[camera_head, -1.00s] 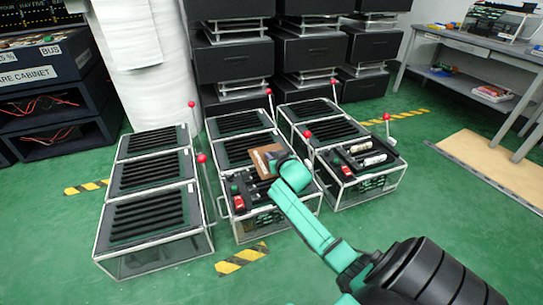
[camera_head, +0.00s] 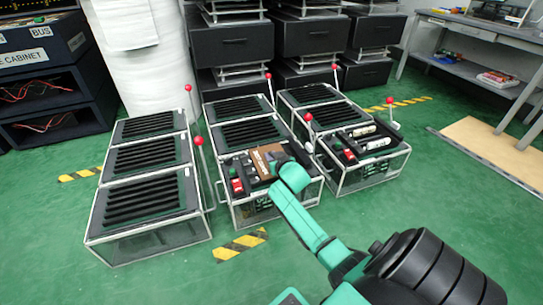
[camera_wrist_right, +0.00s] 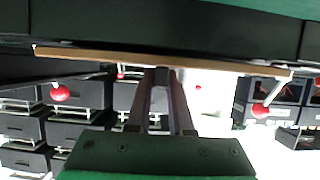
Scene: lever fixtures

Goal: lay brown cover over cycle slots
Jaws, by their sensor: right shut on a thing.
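The brown cover (camera_head: 262,159) is at the front box (camera_head: 270,205) of the middle row, over the slot area between a red part (camera_head: 237,186) and my right gripper (camera_head: 277,166). My right gripper is shut on the cover's near edge. In the right wrist view the cover (camera_wrist_right: 110,54) shows edge-on as a thin tan strip, with the fingers (camera_wrist_right: 160,78) at its middle. The cycle slots below are mostly hidden by the cover and hand. I cannot tell whether the cover touches the box. My left gripper is not in view.
Red-knobbed levers stand beside the boxes, one at the left of the middle row (camera_head: 199,141) and one at its right (camera_head: 308,117). Slotted boxes (camera_head: 145,190) flank on the left, another box (camera_head: 362,150) on the right.

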